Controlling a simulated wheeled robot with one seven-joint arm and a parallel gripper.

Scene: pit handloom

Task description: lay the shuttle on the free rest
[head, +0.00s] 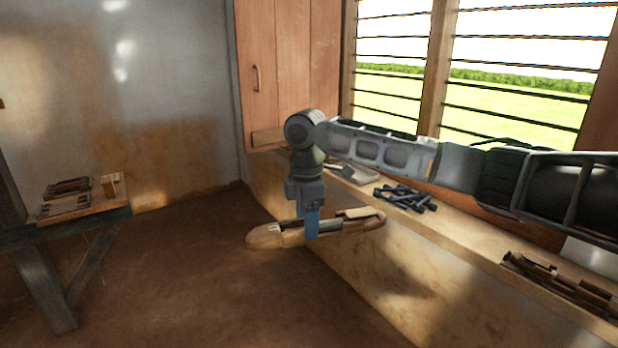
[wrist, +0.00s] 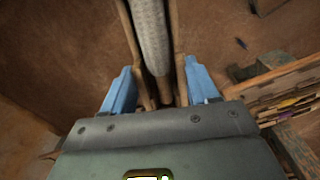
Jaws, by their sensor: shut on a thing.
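The shuttle (head: 265,237) is a long, pale wooden boat shape with tapered ends. My gripper (head: 311,234) has its blue fingers shut on the shuttle near its middle and holds it roughly level in the air, off the window ledge. In the wrist view the shuttle (wrist: 152,35) runs away between the two blue fingers, with a whitish wound bobbin in its hollow. I cannot make out for certain which thing is the free rest.
A wooden table (head: 95,217) at the left bears dark flat things (head: 68,187) and a small pale block (head: 110,186). The window ledge (head: 455,226) holds dark blue pieces (head: 405,198) and brown wooden pieces (head: 565,283). The earthen floor (head: 190,285) between is clear.

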